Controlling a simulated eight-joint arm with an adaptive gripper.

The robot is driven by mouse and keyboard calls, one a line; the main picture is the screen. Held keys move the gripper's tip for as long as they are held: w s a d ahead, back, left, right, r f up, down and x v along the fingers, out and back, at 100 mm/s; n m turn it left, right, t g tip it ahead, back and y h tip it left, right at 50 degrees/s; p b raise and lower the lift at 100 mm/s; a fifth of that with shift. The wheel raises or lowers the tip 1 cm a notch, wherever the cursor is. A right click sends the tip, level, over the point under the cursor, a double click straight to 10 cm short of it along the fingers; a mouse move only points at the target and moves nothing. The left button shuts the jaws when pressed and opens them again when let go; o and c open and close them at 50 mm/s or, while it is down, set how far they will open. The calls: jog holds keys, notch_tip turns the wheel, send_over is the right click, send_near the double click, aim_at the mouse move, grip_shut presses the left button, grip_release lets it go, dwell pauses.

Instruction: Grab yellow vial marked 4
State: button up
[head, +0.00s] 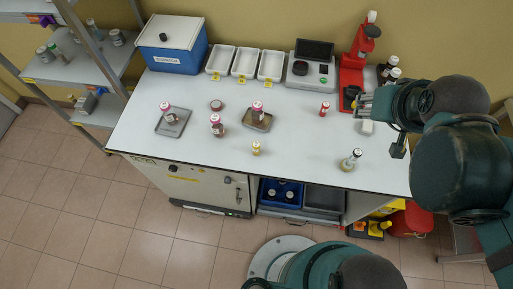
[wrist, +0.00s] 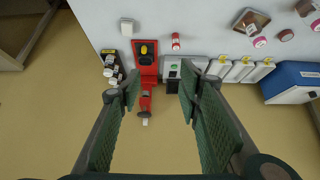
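A small yellowish vial (head: 256,148) stands upright near the front edge of the white table (head: 300,150) in the head view. Its number is too small to read. I cannot make it out in the wrist view. My gripper (head: 364,103) is at the right of the table, well apart from the vial, near the red device. In the wrist view my gripper (wrist: 158,95) is open, with nothing between its green pads.
A red vial (head: 324,108) and a clear flask (head: 351,160) stand nearby.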

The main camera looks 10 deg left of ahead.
jog(key=n+g+b, duration=0.2)
jog(key=n+g, duration=0.5)
jog(key=n, duration=1.2)
send_over(257, 144)
notch_tip(257, 144, down, 22)
jog(key=shift+r, duration=0.1)
jog(key=shift+s+a+f, duration=0.1)
jog(key=shift+a+f, duration=0.1)
jog(key=shift+f, duration=0.1)
jog(key=shift+f, duration=1.3)
jog(key=shift+f, duration=0.1)
jog(key=shift+d+f+b, duration=0.1)
jog(key=shift+f+b, duration=0.4)
jog(key=shift+f, duration=2)
